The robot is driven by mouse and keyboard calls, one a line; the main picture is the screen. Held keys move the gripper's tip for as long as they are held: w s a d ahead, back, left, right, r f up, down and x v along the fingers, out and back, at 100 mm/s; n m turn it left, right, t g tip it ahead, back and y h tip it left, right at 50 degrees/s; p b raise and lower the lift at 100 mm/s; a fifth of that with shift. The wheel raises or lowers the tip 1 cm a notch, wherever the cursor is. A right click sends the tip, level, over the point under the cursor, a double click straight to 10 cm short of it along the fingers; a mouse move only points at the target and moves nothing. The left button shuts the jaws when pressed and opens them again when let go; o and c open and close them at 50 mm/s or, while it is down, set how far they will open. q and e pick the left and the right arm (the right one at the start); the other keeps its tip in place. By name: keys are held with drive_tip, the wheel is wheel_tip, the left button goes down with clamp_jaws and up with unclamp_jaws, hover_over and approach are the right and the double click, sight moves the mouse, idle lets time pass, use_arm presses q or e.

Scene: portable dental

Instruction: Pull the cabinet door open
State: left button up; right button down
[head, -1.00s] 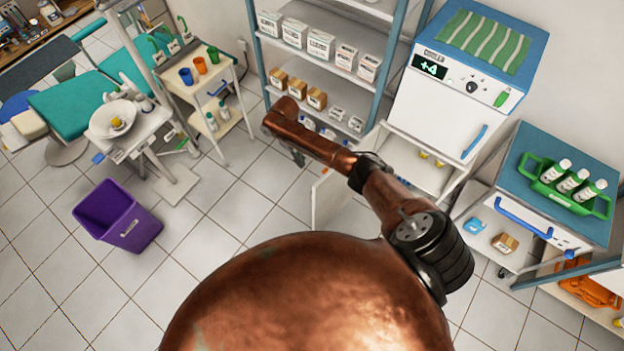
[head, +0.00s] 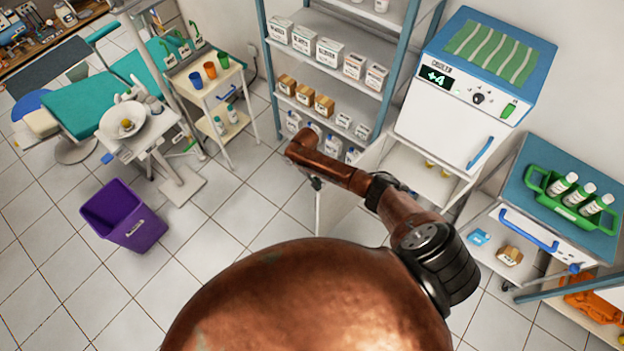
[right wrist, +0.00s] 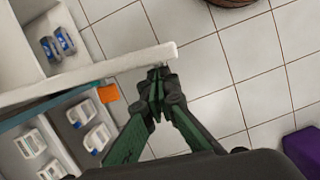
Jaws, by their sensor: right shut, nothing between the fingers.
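The white cabinet (head: 412,160) stands under the cooler unit. Its white door (head: 336,208) stands swung open to the left, partly hidden by my right arm. In the right wrist view the door (right wrist: 115,68) shows from above as a long pale edge, with the cabinet's inside (right wrist: 35,35) at the left. My right gripper (right wrist: 157,85) is shut and empty at the free end of the door, on its shelf side. I cannot tell whether it touches the door. In the head view the right gripper (head: 317,184) is small and dark. My left gripper is not in view.
A metal shelf (head: 330,68) with boxes and bottles stands behind the door. The cooler (head: 450,120) sits above the cabinet. A blue-topped cart (head: 530,215) stands at the right. A purple bin (head: 125,215) stands on the open tiled floor at the left.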

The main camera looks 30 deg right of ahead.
drive_tip(key=shift+s, duration=0.2)
drive_tip(key=s+d+n+p, duration=0.3)
drive_tip(key=s+p, duration=0.6)
drive_tip(key=s, duration=0.1)
drive_tip(key=shift+s+d+h, duration=0.2)
drive_tip(key=shift+h, duration=0.2)
drive_tip(key=w+a+r, duration=0.3)
drive_tip(key=w+r, duration=0.2)
drive_tip(key=r, duration=0.4)
drive_tip(key=shift+w+a+r, duration=0.15)
drive_tip(key=shift+a+r, duration=0.15)
